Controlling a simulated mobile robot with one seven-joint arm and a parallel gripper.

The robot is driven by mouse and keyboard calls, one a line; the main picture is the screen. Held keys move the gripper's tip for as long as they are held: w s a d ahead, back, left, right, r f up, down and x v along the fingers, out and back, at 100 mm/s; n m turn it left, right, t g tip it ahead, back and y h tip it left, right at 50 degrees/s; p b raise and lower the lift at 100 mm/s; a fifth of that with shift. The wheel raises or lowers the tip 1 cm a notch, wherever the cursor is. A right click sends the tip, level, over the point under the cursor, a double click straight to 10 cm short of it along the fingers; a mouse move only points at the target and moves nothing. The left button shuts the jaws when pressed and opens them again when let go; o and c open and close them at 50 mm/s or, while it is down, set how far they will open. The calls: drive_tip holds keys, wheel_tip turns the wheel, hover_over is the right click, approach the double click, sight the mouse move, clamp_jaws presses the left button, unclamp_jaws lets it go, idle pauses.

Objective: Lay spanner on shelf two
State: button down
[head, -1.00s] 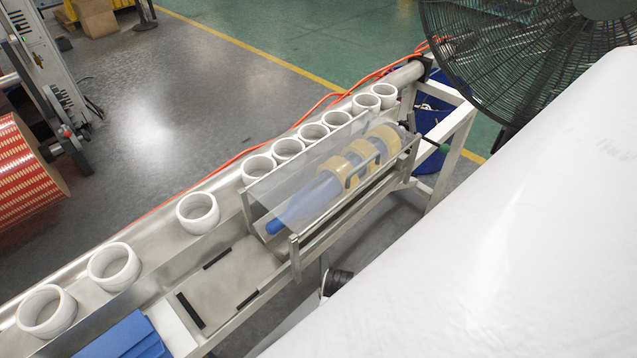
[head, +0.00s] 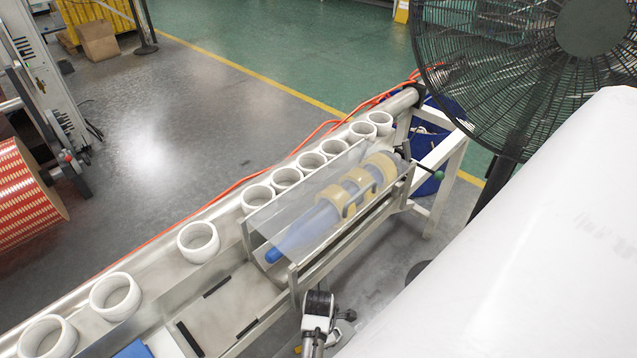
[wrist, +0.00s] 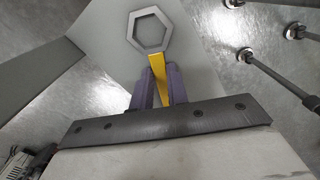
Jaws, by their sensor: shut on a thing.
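The spanner (wrist: 158,70) shows in the wrist view, with a grey hexagonal ring head at the top and a yellow handle below. My gripper (wrist: 160,88) is shut on the yellow handle between its two purple-grey fingers. In the head view my arm shows at the bottom centre, in front of the metal bench; I cannot make out the spanner there. I cannot tell which surface is shelf two.
A metal bench (head: 222,325) runs diagonally, carrying several white rings (head: 199,241). A clear guard (head: 290,215) covers a blue roller (head: 290,245) with tan tape rolls. A black fan (head: 520,70) stands upper right. A large white surface fills the lower right. Grey rods (wrist: 275,75) show in the wrist view.

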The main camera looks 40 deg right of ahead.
drive_tip(key=c, duration=1.4)
unclamp_jaws()
drive_tip(key=shift+f, duration=0.1)
drive_tip(key=shift+o, duration=0.2)
wheel_tip(320, 180, up, 12)
drive_tip(key=shift+r, duration=0.2)
drive_tip(key=shift+b, duration=0.3)
